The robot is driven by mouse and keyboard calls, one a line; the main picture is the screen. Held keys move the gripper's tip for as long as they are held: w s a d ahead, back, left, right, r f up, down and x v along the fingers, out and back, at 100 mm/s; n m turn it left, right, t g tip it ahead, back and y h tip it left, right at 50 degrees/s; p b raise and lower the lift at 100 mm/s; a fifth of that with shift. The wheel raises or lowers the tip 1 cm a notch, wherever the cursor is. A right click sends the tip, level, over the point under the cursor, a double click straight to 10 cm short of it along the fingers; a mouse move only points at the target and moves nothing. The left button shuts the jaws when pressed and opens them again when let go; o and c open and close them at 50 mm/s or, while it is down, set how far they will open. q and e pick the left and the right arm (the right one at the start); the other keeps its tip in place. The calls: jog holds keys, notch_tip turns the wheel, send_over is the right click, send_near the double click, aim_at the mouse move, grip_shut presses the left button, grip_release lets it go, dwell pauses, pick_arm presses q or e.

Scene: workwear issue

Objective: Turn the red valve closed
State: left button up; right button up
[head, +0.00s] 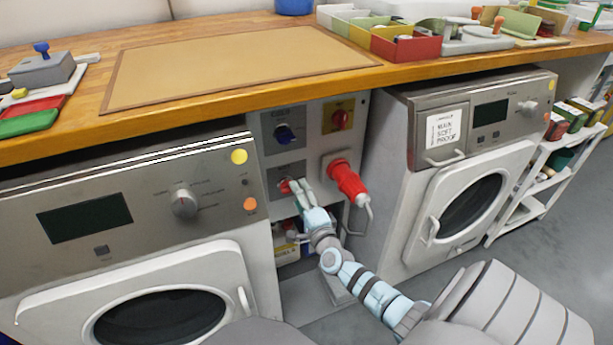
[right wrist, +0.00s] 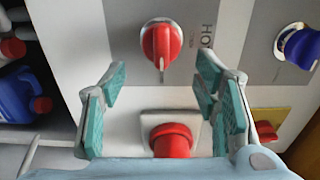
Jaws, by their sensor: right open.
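The red valve (head: 286,187) is a round red knob on the light grey panel between the two washing machines, below the blue valve (head: 285,133). In the right wrist view the red valve (right wrist: 161,43) sits by the lettering "HOT", its raised grip upright in the picture. My right gripper (head: 303,190) is in front of the panel, partly covering the area beside the valve. In the right wrist view my right gripper (right wrist: 162,78) is open and empty, its teal-padded fingers apart; the valve shows beyond the fingertips, between them. My left gripper is not in view.
A red plug (head: 347,181) with a grey cable sticks out of the panel to the right of the gripper. A red switch on yellow (head: 341,119) is above it. Washing machines (head: 130,210) (head: 470,170) flank the panel, and a wooden counter (head: 420,70) overhangs it.

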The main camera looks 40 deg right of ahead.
jog(key=v, duration=0.9)
